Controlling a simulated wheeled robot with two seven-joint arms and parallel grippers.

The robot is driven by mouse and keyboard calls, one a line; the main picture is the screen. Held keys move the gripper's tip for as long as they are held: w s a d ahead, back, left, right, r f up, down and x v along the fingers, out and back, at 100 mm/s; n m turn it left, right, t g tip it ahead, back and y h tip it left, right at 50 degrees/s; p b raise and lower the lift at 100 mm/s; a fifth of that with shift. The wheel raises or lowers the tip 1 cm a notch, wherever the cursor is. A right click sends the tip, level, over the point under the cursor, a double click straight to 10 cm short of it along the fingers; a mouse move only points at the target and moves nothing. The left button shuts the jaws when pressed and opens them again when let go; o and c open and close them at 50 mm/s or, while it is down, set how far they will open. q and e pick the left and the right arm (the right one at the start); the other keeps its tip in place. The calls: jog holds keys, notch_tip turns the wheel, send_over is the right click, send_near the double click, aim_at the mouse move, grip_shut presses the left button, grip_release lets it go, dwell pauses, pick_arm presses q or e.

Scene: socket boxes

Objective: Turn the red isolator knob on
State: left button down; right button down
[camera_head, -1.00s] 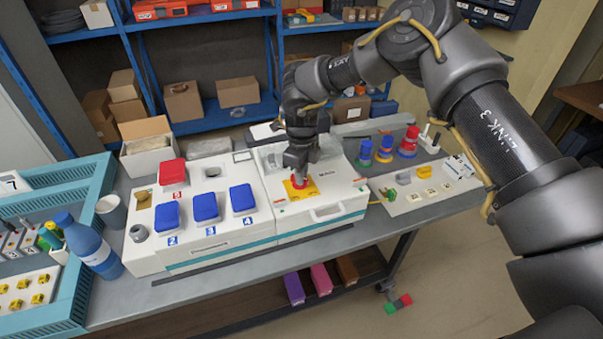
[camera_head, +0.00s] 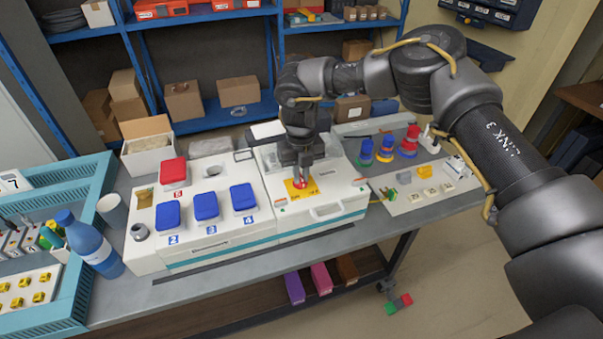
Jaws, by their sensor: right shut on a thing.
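The red isolator knob (camera_head: 300,183) sits on a yellow plate (camera_head: 292,193) on top of the white box (camera_head: 350,190) at the middle of the bench. My right gripper (camera_head: 301,176) points down over it, shut on the knob; the fingers cover part of it. The exact angle of the knob is too small to tell. My left gripper is not in view.
Left of the knob, a white panel carries blue covers (camera_head: 206,206) and a red cover (camera_head: 173,171). Stacked coloured rings (camera_head: 385,148) stand at the right. A blue bottle (camera_head: 90,245) and a teal tray (camera_head: 70,290) are at the left.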

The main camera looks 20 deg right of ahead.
jog(key=m, duration=0.4)
jog(key=shift+a+m, duration=0.1)
jog(key=shift+m, duration=0.2)
jog(key=m, duration=0.4)
jog(key=shift+w+r, duration=0.1)
jog(key=shift+m, duration=0.3)
jog(key=c, duration=1.5)
grip_release()
jog(key=shift+o, duration=0.2)
notch_tip(320, 180, up, 11)
jog(key=shift+b, duration=0.3)
